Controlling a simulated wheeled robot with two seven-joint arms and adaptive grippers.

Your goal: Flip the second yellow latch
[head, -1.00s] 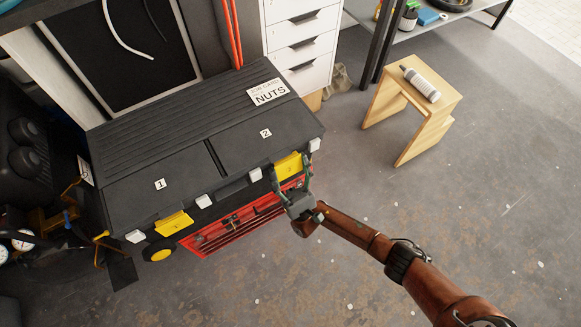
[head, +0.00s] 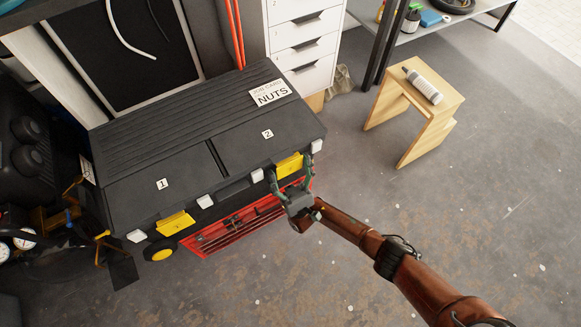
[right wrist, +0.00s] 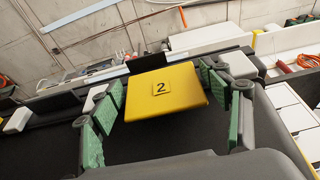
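The second yellow latch (head: 289,166), labelled 2, is on the front of the black toolbox lid (head: 257,147), right of centre. It fills the middle of the right wrist view (right wrist: 160,92). My right gripper (head: 291,175) is open at the latch, with one green-padded finger on each side of it. In the right wrist view the gripper's fingers (right wrist: 160,108) flank the latch; I cannot tell whether they touch it. The other yellow latch (head: 175,223) is on the front left, near the label 1 (head: 162,184). My left gripper is out of view.
A red drawer or tray (head: 240,222) sits under the lid at the toolbox front. A wooden stool (head: 440,105) with a bottle (head: 422,86) stands to the right. White drawers (head: 303,45) stand behind. The floor in front is clear.

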